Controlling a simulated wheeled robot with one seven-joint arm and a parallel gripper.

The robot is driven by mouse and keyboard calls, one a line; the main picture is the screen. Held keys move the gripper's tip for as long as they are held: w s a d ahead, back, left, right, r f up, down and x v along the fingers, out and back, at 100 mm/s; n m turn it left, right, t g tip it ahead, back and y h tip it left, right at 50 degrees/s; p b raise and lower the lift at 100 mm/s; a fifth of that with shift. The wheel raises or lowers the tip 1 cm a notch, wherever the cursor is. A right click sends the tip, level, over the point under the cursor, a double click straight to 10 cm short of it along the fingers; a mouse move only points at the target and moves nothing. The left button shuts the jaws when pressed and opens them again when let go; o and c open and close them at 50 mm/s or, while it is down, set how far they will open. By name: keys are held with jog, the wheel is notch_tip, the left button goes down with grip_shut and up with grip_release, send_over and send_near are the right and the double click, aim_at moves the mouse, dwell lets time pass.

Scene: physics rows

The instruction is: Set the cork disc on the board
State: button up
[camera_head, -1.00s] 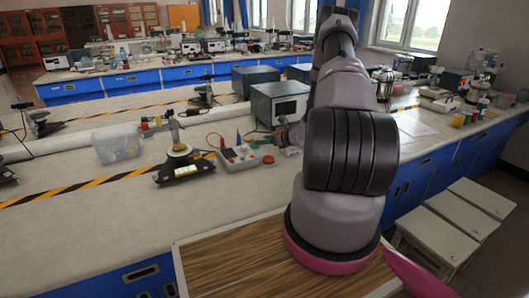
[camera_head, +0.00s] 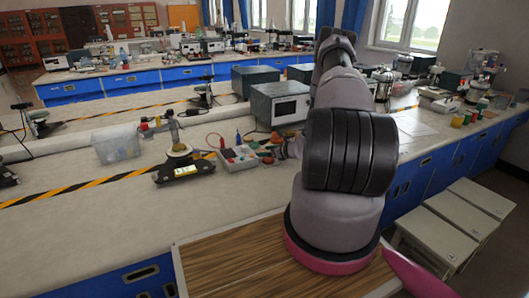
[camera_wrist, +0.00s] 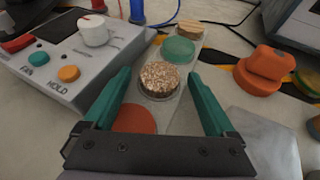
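The cork disc (camera_wrist: 159,78), round and speckled brown, lies on a narrow pale grey board (camera_wrist: 172,107) in the wrist view. On that strip it sits between a green disc (camera_wrist: 178,51) and an orange-red disc (camera_wrist: 136,119); a light wooden piece (camera_wrist: 190,28) is at the far end. My gripper (camera_wrist: 159,76) has green fingers spread on either side of the cork disc, with a gap on both sides. It is open and holds nothing. Whether the disc sits in a recess is not clear. In the head view my arm hides most of this spot.
A grey control box (camera_wrist: 70,62) with knob and buttons stands close on the left. An orange knob-shaped piece (camera_wrist: 262,72) is on the right, near a flat grey metal plate (camera_wrist: 262,140). A dark-cased instrument (camera_head: 280,104) stands behind.

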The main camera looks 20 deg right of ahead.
jog(key=shift+s+r, duration=0.1)
jog(key=shift+r, duration=0.1)
jog(key=v, duration=1.1)
jog(key=shift+s+d+r, duration=0.15)
jog(key=shift+s+r, duration=0.1)
jog(key=s+a+r+n+g+y, duration=0.1)
jog(key=a+r+n+g, duration=0.1)
jog(key=a+r+n, duration=0.55)
jog(key=s+a+r+n+g+y, duration=0.25)
jog(key=a+r, duration=0.25)
jog(key=r, duration=0.6)
jog(key=s+a+r+n+g, duration=0.1)
jog(key=a+r+n+g, duration=0.1)
jog(key=a+r+n, duration=0.5)
jog(key=s+a+r+n+h, duration=0.2)
jog(key=s+r+n, duration=0.3)
jog(key=s+r, duration=0.4)
jog(key=s+a+r+n+t+h, duration=0.1)
jog(key=s+r+n+h, duration=0.4)
jog(key=s+r, duration=0.5)
jog(key=s, duration=0.3)
jog(key=shift+s+a+r, duration=0.25)
jog(key=shift+a+r, duration=0.05)
jog(key=shift+a, duration=0.1)
